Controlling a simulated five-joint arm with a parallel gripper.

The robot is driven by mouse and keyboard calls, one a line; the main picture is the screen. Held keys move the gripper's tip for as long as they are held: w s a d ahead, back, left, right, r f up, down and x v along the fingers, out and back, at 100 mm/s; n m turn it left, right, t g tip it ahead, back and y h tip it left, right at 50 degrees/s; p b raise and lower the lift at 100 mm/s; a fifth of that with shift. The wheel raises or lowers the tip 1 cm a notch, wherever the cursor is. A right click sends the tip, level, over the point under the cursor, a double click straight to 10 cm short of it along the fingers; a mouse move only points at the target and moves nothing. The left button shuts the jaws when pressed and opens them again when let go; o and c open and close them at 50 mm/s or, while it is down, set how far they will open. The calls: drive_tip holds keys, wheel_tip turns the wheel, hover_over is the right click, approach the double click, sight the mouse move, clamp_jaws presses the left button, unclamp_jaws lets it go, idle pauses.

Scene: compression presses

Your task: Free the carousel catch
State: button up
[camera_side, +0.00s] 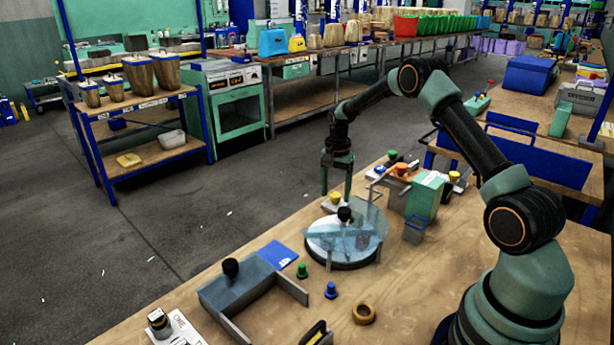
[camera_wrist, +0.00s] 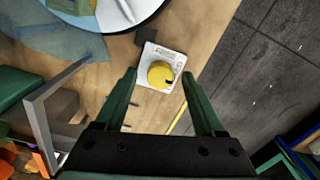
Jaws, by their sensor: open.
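The round carousel (camera_side: 340,260) stands on the bench, a white disc with a clear bluish cover and a black knob (camera_side: 344,214) above it. Part of its rim shows at the top left of the wrist view (camera_wrist: 75,38). My gripper (camera_side: 337,190) points down over this knob. Its fingers (camera_wrist: 158,84) are open, one on each side, and seem apart from it.
A green box-shaped unit (camera_side: 425,195) with coloured knobs stands right of the carousel. In front lie a grey tray with a black knob (camera_side: 231,268), a blue plate (camera_side: 277,254), small green and blue pegs and a brown ring (camera_side: 364,313). The bench edge is close behind the yellow knob.

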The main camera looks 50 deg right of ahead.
drive_tip(key=shift+f, duration=0.1)
clamp_jaws()
drive_tip(key=shift+n, duration=0.4)
drive_tip(key=n, duration=0.3)
drive_tip(key=shift+n, duration=0.4)
drive_tip(key=n, duration=0.4)
drive_tip(key=shift+n, duration=0.3)
drive_tip(key=n, duration=0.8)
drive_tip(key=shift+n, duration=0.3)
